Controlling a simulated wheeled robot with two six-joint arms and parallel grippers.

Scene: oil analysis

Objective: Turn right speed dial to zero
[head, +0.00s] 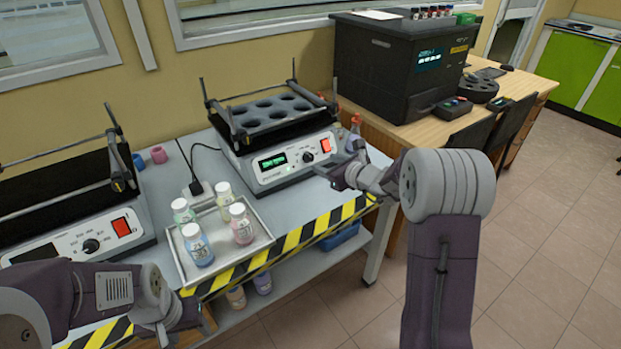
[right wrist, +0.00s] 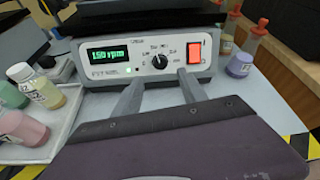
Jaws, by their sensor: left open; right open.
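The right shaker (head: 282,170) stands on the grey bench with its green display lit; in the right wrist view the display (right wrist: 109,55) reads about 150 rpm. Its black speed dial (head: 308,156) sits between the display and a red switch (head: 326,146); the dial also shows in the right wrist view (right wrist: 160,62). My right gripper (head: 326,171) is open in front of the panel. In the right wrist view its two fingers (right wrist: 160,90) point at the panel, one on each side below the dial, with nothing between them. My left gripper (head: 185,318) is at the lower left, away from the right shaker, open.
A second shaker (head: 75,240) with its own dial and red switch stands at the left. A tray (head: 262,250) with several capped bottles lies between the shakers. Dropper bottles (right wrist: 240,62) stand right of the right shaker. A striped edge (head: 300,235) borders the bench.

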